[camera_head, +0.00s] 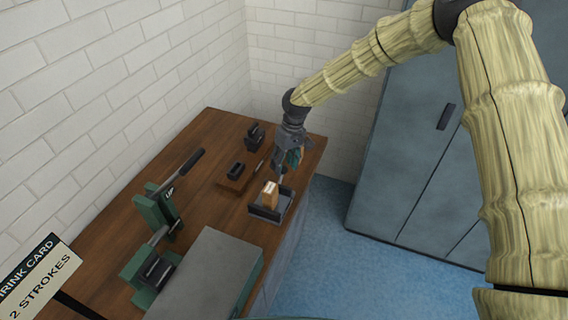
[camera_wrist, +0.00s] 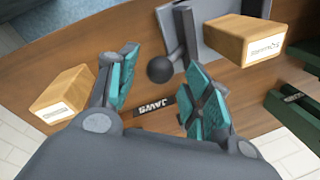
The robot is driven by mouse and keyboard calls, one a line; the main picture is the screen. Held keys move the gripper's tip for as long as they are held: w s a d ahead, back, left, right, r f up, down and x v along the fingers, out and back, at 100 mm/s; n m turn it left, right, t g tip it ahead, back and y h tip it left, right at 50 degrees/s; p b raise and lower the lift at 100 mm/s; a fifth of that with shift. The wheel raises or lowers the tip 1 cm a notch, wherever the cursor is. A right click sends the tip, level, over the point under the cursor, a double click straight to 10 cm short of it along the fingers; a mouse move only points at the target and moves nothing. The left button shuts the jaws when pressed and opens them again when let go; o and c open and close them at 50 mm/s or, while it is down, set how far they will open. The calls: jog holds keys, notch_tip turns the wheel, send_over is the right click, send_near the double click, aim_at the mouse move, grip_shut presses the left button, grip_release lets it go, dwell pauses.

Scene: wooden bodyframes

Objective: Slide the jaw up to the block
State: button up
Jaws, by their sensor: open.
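My gripper (camera_head: 292,160) is above the right end of the bench, next to a grey fixture (camera_head: 262,213) with upright plates. In the wrist view my gripper (camera_wrist: 160,58) is open, its teal fingers apart. A black ball knob (camera_wrist: 160,71) on a grey rod shows between the fingertips; I cannot tell whether they touch it. The rod runs to grey metal, seemingly the jaw (camera_wrist: 203,18). A pale wooden block (camera_head: 270,194) stands in the fixture. The wrist view shows a labelled block (camera_wrist: 245,40) on the right and another (camera_wrist: 62,95) on the left.
A label reading JAWS (camera_wrist: 153,108) lies on the wood. A green lever tool (camera_head: 160,215) and a grey slab (camera_head: 205,275) occupy the bench's front. Small black holders (camera_head: 236,170) stand further back. A blue-grey cabinet (camera_head: 420,150) stands right, with open floor (camera_head: 330,235) between.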

aim_at(280, 182)
jog(key=shift+a+f, duration=0.1)
jog(key=shift+f, duration=0.55)
grip_shut()
jog(key=shift+s+a, duration=0.25)
jog(key=shift+s, duration=0.4)
jog(key=shift+s+a, duration=0.3)
jog(key=shift+s, duration=0.35)
jog(key=shift+s+a, duration=0.25)
jog(key=shift+s, duration=0.4)
grip_release()
jog(key=shift+r, duration=0.1)
